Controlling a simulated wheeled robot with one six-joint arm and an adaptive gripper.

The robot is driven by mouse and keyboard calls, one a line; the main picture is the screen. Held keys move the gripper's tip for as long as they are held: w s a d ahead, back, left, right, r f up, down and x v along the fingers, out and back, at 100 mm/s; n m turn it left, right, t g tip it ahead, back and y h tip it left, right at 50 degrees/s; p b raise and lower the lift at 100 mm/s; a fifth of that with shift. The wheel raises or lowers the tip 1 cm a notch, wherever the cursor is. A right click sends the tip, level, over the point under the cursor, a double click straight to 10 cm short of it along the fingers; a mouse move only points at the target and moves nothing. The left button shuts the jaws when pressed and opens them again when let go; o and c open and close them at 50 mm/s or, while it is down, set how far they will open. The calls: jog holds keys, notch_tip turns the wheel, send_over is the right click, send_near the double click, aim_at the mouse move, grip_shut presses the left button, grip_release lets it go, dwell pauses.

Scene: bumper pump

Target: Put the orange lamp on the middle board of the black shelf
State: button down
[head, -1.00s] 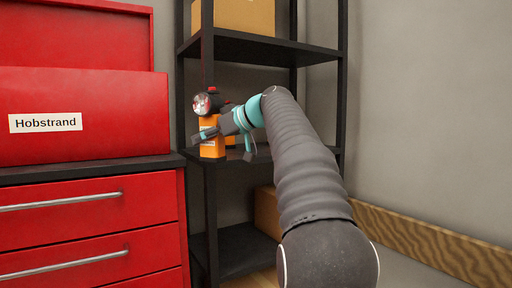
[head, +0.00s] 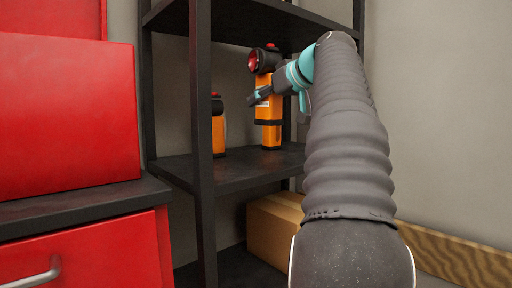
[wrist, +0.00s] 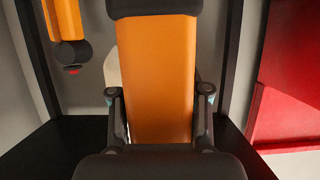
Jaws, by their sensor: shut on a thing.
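My gripper (head: 262,97) is shut on an orange lamp (head: 264,82) with a dark head, held upright over the middle board (head: 235,174) of the black shelf. The held lamp's dark base appears to end above the board. In the wrist view, which is upside down, both fingers (wrist: 160,105) flank its orange body (wrist: 157,70). A second orange lamp (head: 218,135) stands at the left on the board, partly behind the front post. Another orange body (head: 271,136) shows below the held lamp, seemingly a lamp standing behind it, its upper part hidden.
The red cabinet (head: 65,110) is left of the shelf. The front post (head: 200,100) and upper board (head: 245,22) frame the opening. A cardboard box (head: 270,228) sits below. The board's front right looks clear. A similar lamp (wrist: 65,20) shows in the wrist view.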

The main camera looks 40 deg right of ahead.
jog(key=shift+w+d+f+b, duration=0.2)
jog(key=shift+w+d+f, duration=1.05)
jog(key=shift+f, duration=0.5)
jog(key=shift+w+d+f+b, duration=0.25)
jog(key=shift+w+d+f, duration=0.8)
jog(key=shift+w+f, duration=0.6)
jog(key=shift+w+d+f+b, duration=0.2)
jog(key=shift+w+d+f, duration=1)
jog(key=shift+f, duration=0.65)
jog(key=shift+f, duration=0.2)
jog(key=c, duration=0.5)
grip_release()
jog(key=shift+c, duration=0.2)
